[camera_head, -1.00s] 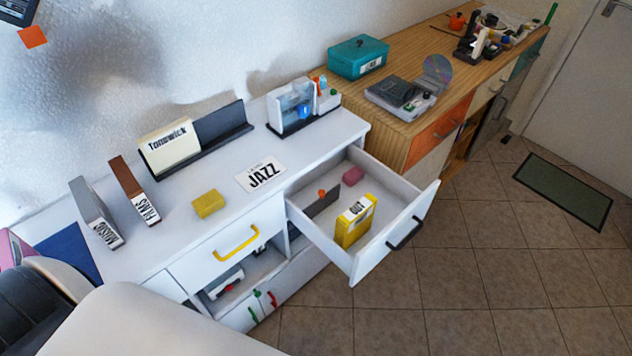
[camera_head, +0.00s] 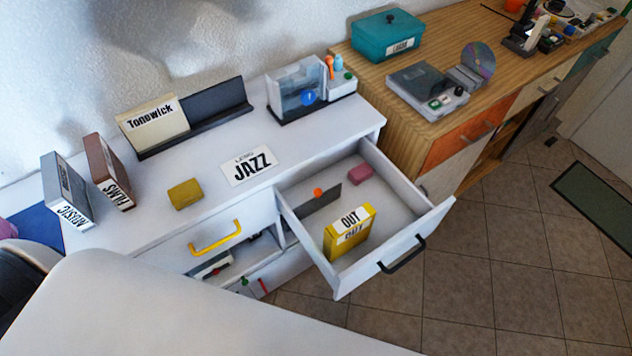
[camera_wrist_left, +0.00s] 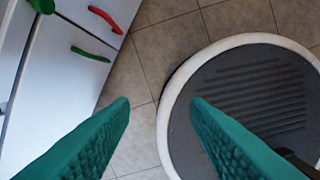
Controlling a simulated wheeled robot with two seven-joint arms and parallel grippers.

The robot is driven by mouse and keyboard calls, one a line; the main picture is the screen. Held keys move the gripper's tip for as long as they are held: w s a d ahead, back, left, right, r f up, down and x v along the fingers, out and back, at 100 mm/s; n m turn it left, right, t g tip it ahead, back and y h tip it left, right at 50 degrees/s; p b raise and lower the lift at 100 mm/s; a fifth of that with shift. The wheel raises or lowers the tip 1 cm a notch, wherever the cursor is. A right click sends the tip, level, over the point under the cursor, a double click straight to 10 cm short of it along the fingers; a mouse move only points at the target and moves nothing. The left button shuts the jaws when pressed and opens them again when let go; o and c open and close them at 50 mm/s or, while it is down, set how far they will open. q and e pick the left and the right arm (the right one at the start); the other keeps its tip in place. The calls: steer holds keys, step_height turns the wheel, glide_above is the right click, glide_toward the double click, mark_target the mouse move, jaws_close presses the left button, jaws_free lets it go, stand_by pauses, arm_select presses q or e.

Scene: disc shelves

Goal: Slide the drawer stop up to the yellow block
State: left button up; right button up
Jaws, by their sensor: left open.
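The white drawer (camera_head: 420,222) stands pulled out of the white cabinet. Inside it, a dark grey upright plate with an orange knob, which looks like the drawer stop (camera_head: 322,198), stands near the left side. A yellow block (camera_head: 350,238) labelled OUT stands upright in the drawer, nearer the front and apart from the plate. Another yellow block (camera_head: 185,194), plain, lies on the cabinet top. My left gripper (camera_wrist_left: 160,103) shows only in the left wrist view, green fingers apart and empty, above the floor beside the cabinet front. My right gripper is in neither view.
A pink block (camera_head: 361,175) lies at the drawer's back right. The drawer front has a black handle (camera_head: 402,254). A yellow handle (camera_head: 216,238) is on the closed drawer to the left. Tiled floor (camera_head: 480,285) is free right of the open drawer.

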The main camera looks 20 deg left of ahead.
arm_select(q)
steer(key=w+d+r+t+b, duration=0.2)
steer(key=w+r+t+b, duration=0.15)
steer(key=w+r, duration=0.85)
steer(key=w+d+r+n+t+b, duration=0.15)
steer(key=w+r+t, duration=0.5)
steer(key=r, duration=1.05)
steer(key=w+d+r+t+b, duration=0.2)
steer(key=w+r+t+b, duration=0.1)
steer(key=w+r, duration=1)
steer(key=w+d+r+m+t+h, duration=0.2)
steer(key=d+r+m+t+h, duration=0.55)
steer(key=r, duration=0.65)
steer(key=s+d+m+g+h, duration=0.3)
steer(key=d+m+g+h, duration=0.35)
steer(key=m+g, duration=0.2)
steer(key=s+d+m+g+h, duration=0.3)
steer(key=d+m+g+h, duration=0.3)
steer(key=d+m+g, duration=0.3)
steer(key=n+g+y, duration=0.3)
steer(key=g+y, duration=0.2)
steer(key=y, duration=1.5)
glide_toward(318, 191)
step_height(318, 191, down, 8)
steer(key=shift+s+p, duration=0.15)
steer(key=shift+p, duration=0.3)
